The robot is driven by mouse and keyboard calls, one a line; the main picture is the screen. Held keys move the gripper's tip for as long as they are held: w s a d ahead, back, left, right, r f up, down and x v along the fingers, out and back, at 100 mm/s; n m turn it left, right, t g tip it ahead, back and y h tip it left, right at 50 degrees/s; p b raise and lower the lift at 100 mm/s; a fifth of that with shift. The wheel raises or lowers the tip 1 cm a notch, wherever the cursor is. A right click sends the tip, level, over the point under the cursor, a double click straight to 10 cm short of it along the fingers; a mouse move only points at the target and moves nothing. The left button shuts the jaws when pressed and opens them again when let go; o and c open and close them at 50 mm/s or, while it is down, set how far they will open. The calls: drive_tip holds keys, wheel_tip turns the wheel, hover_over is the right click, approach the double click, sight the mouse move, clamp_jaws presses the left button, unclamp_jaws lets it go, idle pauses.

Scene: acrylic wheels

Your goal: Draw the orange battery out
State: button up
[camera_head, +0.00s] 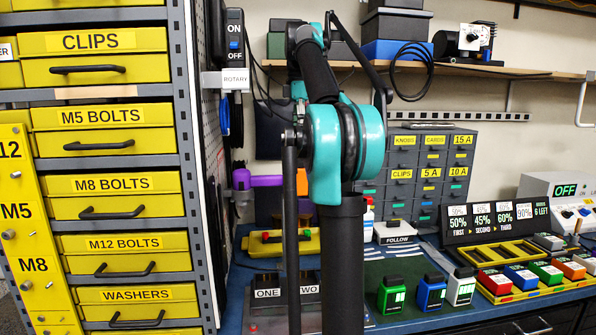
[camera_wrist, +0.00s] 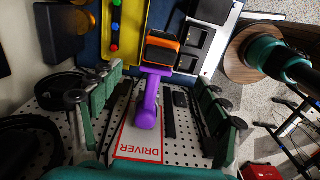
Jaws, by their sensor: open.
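A purple driver (camera_wrist: 147,105) lies over a white pegboard with a red-bordered DRIVER label in the wrist view. An orange battery (camera_wrist: 163,42) with black parts is at its upper end. Purple driver parts (camera_head: 265,181) and a bit of orange (camera_head: 306,210) show behind my arm in the head view. Another orange block (camera_head: 569,269) stands in the battery row at the right. My gripper (camera_wrist: 162,77) is open, its green-padded fingers on either side of the driver and apart from it. The battery lies just beyond the fingertips. My arm hides the gripper in the head view.
Two dark bays (camera_wrist: 189,62) marked ONE and TWO in the head view sit beside the battery. A yellow tray (camera_wrist: 125,25) with coloured buttons lies on the other side. Green, blue and white blocks (camera_head: 431,292) stand on the bench. Yellow drawers (camera_head: 112,115) fill the left.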

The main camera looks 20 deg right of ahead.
sight(299, 180)
wheel_tip(299, 180, down, 15)
drive_tip(key=shift+r, duration=0.1)
idle(0.4)
drive_tip(key=shift+c, duration=0.6)
drive_tip(key=c, duration=1.4)
drive_tip(key=o, duration=0.9)
drive_tip(key=shift+c, duration=0.2)
drive_tip(key=c, duration=0.7)
